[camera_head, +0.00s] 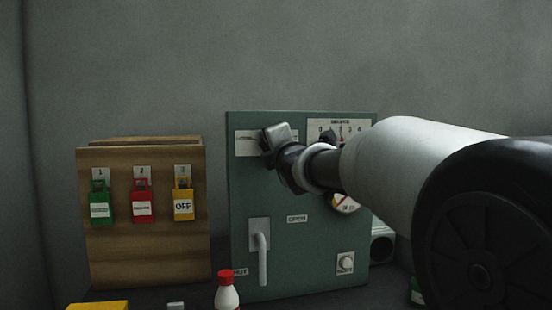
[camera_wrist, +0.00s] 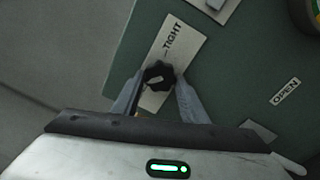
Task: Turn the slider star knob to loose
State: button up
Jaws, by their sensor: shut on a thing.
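The star knob (camera_wrist: 158,75) is small, black and lobed, on a white label plate (camera_wrist: 176,48) marked TIGHT, in the wrist view. My gripper (camera_wrist: 157,97) is shut on the knob, with one grey finger on each side of it. In the head view my gripper (camera_head: 270,146) is at the upper left of the green panel (camera_head: 290,190), in front of the white plate (camera_head: 245,146). The knob itself is hidden there behind my gripper. The lower part of the label is covered by my fingers.
The green panel also carries a lever handle (camera_head: 263,258), a button (camera_head: 345,262), an OPEN label (camera_head: 297,218) and a dial partly behind my arm. A wooden board (camera_head: 150,255) with green, red and yellow tagged locks stands left. A red-capped bottle (camera_head: 227,292) stands in front.

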jog(key=n+b, duration=0.2)
jog(key=n, duration=0.3)
jog(key=shift+d, duration=0.15)
jog(key=shift+n, duration=0.5)
jog(key=o, duration=1)
jog(key=shift+o, duration=0.2)
jog(key=b+v, duration=0.1)
jog(key=v, duration=1.6)
jog(key=shift+d, duration=0.25)
jog(key=shift+s, duration=0.1)
